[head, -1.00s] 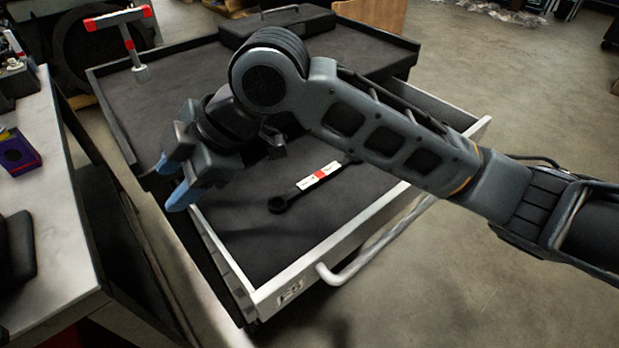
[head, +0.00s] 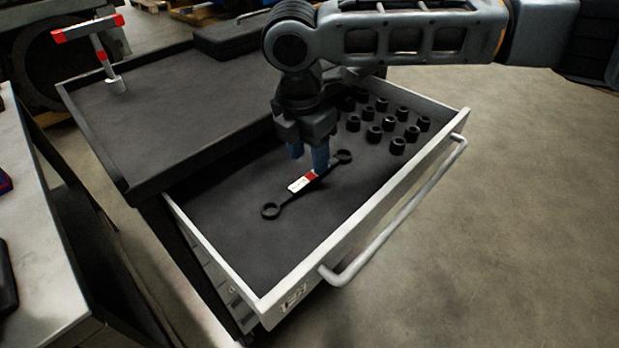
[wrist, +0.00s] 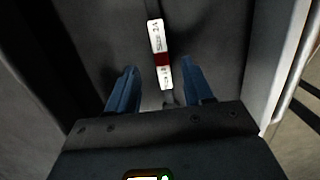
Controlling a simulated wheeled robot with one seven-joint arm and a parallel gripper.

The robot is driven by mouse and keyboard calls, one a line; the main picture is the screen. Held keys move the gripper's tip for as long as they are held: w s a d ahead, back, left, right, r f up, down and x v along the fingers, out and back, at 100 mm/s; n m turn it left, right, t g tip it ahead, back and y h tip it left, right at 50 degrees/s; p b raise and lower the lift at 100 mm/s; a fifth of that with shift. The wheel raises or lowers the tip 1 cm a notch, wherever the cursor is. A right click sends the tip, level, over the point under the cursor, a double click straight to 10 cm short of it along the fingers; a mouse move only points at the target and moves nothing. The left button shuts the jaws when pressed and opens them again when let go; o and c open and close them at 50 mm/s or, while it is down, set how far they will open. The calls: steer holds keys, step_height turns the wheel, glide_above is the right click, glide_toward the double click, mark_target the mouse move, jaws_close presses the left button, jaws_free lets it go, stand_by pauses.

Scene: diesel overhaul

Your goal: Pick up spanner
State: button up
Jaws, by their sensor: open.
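The spanner (head: 285,202) is black with a ring at each end and a white and red label at its middle. It lies flat in the open drawer. My gripper (head: 308,156) points down over the spanner's labelled middle, with its blue fingers open. In the wrist view the gripper (wrist: 163,92) has its two blue fingers apart, and the spanner's label (wrist: 158,48) lies between and ahead of them. I cannot tell how high the fingertips are above the spanner. Part of the spanner is hidden behind a fingertip in the head view and behind the gripper body in the wrist view.
The drawer (head: 215,247) has pale raised walls and a front handle (head: 400,215). Several black sockets (head: 388,124) stand in its far right part. A T-shaped tool (head: 101,50) stands on the cabinet top (head: 150,115). A bench (head: 40,230) is at the left.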

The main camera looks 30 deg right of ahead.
mark_target(311, 176)
steer(key=shift+d+f, duration=0.15)
steer(key=shift+f, duration=2.1)
jaws_close()
